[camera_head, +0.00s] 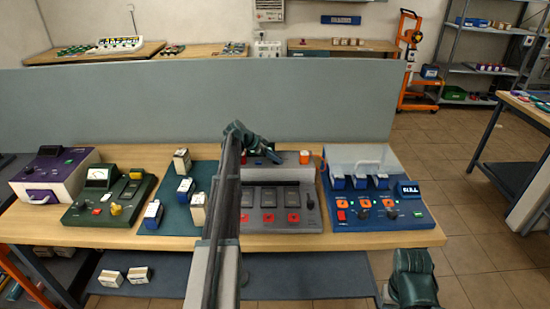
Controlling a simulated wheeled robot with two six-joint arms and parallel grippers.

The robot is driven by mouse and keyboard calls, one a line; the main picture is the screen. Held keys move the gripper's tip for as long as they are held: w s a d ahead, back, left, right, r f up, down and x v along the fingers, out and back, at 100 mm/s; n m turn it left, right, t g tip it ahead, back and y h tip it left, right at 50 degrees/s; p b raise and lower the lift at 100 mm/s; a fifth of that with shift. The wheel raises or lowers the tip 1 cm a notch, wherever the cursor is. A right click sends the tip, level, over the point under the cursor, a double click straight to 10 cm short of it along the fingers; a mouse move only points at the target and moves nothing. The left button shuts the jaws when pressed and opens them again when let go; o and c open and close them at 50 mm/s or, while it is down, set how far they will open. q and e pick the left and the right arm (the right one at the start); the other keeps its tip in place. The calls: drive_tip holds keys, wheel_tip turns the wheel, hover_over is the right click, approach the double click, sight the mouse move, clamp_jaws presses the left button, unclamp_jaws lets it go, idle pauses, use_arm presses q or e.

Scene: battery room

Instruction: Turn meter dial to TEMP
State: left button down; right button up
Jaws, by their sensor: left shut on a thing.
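A green meter unit (90,210) with a white needle gauge (98,177) stands on the left of the bench.
My left arm crosses the bench middle and hides part of the console. A purple and white box (55,180) stands far left. Small battery blocks stand on a dark green mat (172,213). A blue unit (380,227) stands at right. A grey partition (130,105) rises behind the bench.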

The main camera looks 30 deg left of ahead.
use_arm(q)
drive_tip(key=shift+s, duration=0.1)
drive_tip(key=shift+c, duration=2)
unclamp_jaws()
